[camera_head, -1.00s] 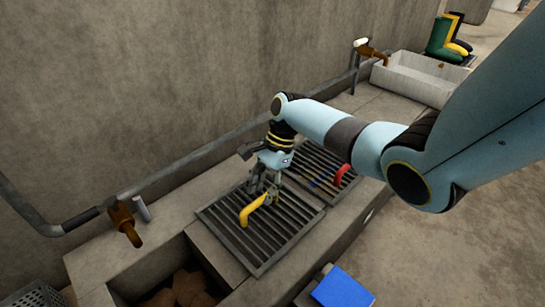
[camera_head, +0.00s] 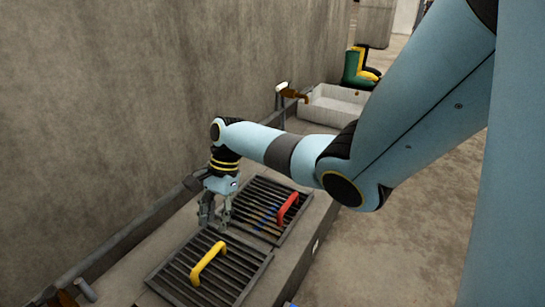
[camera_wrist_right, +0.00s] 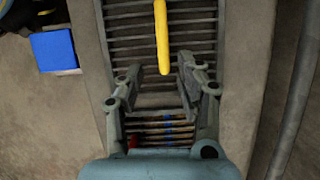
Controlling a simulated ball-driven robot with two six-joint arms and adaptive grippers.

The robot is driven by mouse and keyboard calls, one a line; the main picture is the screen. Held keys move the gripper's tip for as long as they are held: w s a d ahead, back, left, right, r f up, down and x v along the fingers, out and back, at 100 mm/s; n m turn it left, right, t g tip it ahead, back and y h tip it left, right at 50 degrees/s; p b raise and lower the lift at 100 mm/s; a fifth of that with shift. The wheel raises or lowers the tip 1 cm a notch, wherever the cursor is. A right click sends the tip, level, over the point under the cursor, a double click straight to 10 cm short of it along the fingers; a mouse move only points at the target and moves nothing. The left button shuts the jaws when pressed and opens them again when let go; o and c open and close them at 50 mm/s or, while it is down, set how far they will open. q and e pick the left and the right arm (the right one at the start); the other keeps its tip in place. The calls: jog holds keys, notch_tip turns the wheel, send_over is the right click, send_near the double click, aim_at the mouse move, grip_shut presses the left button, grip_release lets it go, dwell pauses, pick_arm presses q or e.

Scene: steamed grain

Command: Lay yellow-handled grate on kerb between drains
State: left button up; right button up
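The yellow-handled grate (camera_head: 232,290) lies flat on the concrete ledge, close to the red-handled grate (camera_head: 262,190). Its yellow handle (camera_head: 207,263) stands up from the bars and also shows in the right wrist view (camera_wrist_right: 161,35). My right gripper (camera_head: 213,222) hangs behind the yellow handle, near the line between the two grates. In the right wrist view its fingers (camera_wrist_right: 161,78) are apart with nothing between them, and the handle is beyond the tips. The red handle (camera_head: 288,208) is upright on its grate. My left gripper is out of view.
The wall (camera_head: 120,110) and a pipe run along the back of the ledge. A pale trough (camera_head: 332,106) and boots (camera_head: 357,70) stand at the far end. A blue object (camera_wrist_right: 54,51) lies off the ledge. Small blue pieces (camera_head: 266,216) show at the red-handled grate.

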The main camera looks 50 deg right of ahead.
jog(key=s+a+n+t+h, duration=0.1)
jog(key=s+a+n+h, duration=0.15)
jog(key=s+n, duration=0.6)
jog(key=s+a+n+t+h, duration=0.1)
jog(key=s+a+n, duration=0.25)
jog(key=s, duration=1.05)
jog(key=s+r+n+t+h, duration=0.1)
jog(key=s+r+n, duration=0.4)
jog(key=s+r, duration=0.2)
jog(key=shift+d+n, duration=0.3)
jog(key=shift+n, duration=0.1)
jog(key=shift+f, duration=0.1)
